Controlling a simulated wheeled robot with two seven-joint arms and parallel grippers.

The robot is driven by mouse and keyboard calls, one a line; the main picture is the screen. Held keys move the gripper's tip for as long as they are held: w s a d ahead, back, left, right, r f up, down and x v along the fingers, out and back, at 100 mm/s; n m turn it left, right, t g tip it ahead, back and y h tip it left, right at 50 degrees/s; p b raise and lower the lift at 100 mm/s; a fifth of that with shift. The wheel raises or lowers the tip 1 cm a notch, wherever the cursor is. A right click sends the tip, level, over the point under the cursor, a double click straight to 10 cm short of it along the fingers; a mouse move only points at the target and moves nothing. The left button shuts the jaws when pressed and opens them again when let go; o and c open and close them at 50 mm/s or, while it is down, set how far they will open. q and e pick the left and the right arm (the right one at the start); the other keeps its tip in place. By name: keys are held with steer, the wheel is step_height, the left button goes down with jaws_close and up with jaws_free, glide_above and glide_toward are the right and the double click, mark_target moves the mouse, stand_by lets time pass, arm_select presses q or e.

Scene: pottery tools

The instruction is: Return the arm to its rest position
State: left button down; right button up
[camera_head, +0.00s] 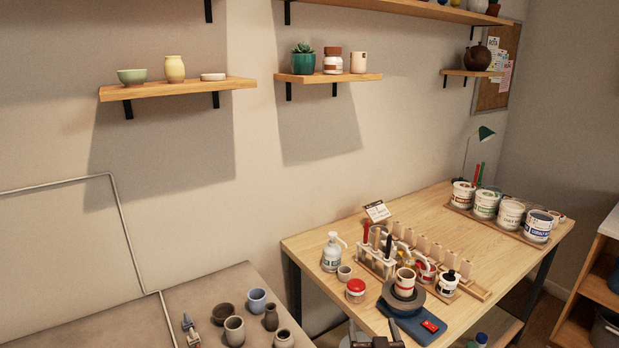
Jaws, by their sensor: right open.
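My right gripper (378,342) shows only in part at the bottom edge of the head view, in front of the wooden table (335,246). Its dark fingers are apart, with nothing seen between them. The rest of the right arm is mostly cut off by the frame. My left gripper is not in view.
A blue mat (410,325) with a small red item (430,326) lies near the table's front edge. A red-lidded jar (355,290), a pump bottle (333,254) and a tool rack (374,262) stand behind. Several paint buckets (510,214) are at right. Pots (234,331) stand at lower left.

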steer(key=s+d+f+g, duration=0.1)
steer(key=s+f+g, duration=0.3)
steer(key=s+g, duration=0.75)
steer(key=s+d+r+n+g, duration=0.1)
steer(key=s+d+r, duration=0.1)
steer(key=s, duration=0.8)
steer(key=s+d+r+n+g, duration=0.1)
steer(key=s+d+r+g, duration=0.1)
steer(key=s, duration=0.8)
step_height(320, 180, down, 36)
steer(key=s+b, duration=0.2)
steer(key=b, duration=0.4)
arm_select(q)
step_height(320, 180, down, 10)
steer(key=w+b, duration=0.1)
steer(key=b, duration=0.3)
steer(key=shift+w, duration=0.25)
arm_select(e)
steer(key=s+d+f+g, duration=0.2)
steer(key=s+d+f, duration=0.1)
steer(key=s+f, duration=1.6)
step_height(320, 180, down, 3)
steer(key=shift+f+n, duration=0.2)
steer(key=shift+n, duration=0.1)
